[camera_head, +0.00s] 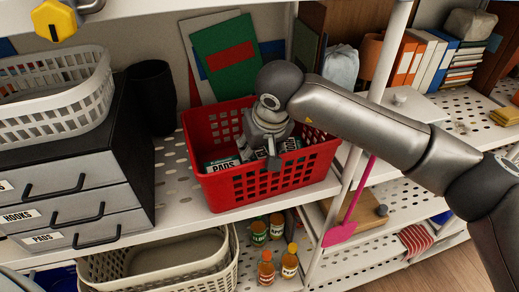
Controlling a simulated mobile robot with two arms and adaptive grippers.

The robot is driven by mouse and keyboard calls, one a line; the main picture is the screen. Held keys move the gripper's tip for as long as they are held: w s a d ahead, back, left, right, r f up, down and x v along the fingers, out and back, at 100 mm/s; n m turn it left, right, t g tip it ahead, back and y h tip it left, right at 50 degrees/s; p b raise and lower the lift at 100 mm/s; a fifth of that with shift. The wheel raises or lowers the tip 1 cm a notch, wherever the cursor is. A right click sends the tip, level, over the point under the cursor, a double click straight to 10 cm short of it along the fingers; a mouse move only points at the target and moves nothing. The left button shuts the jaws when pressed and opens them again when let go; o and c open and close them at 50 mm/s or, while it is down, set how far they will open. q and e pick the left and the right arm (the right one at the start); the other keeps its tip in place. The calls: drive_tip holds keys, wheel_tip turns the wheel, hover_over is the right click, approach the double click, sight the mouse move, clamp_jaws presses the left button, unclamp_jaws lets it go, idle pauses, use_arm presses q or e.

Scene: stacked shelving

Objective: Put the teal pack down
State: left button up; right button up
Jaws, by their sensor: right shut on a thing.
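My right gripper (262,152) reaches down into the red basket (275,184) on the middle shelf. It is shut on a pack, taken to be the teal pack, which the fingers and basket wall mostly hide. A dark teal-and-white pack labelled PADS (222,164) lies in the left part of the basket, beside the gripper. Another dark teal pack edge (291,144) shows to the right of the fingers. I cannot tell whether the held pack touches the basket floor. My left gripper is not in view.
A drawer unit (70,205) with a white basket (55,97) on top stands left of the red basket. Folders (225,57) lean behind it. A shelf post (350,170) stands close on the right. Bottles (289,262) stand on the shelf below.

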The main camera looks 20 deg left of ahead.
drive_tip(key=shift+f, duration=0.25)
drive_tip(key=o, duration=1.1)
drive_tip(key=shift+r+p, duration=0.7)
drive_tip(key=shift+p, duration=0.05)
drive_tip(key=shift+r, duration=0.2)
drive_tip(key=b+v, duration=0.3)
drive_tip(key=v, duration=0.3)
drive_tip(key=shift+s+d+r, duration=0.1)
drive_tip(key=shift+r, duration=0.05)
drive_tip(key=shift+s+d+r, duration=0.1)
drive_tip(key=shift+r, duration=0.2)
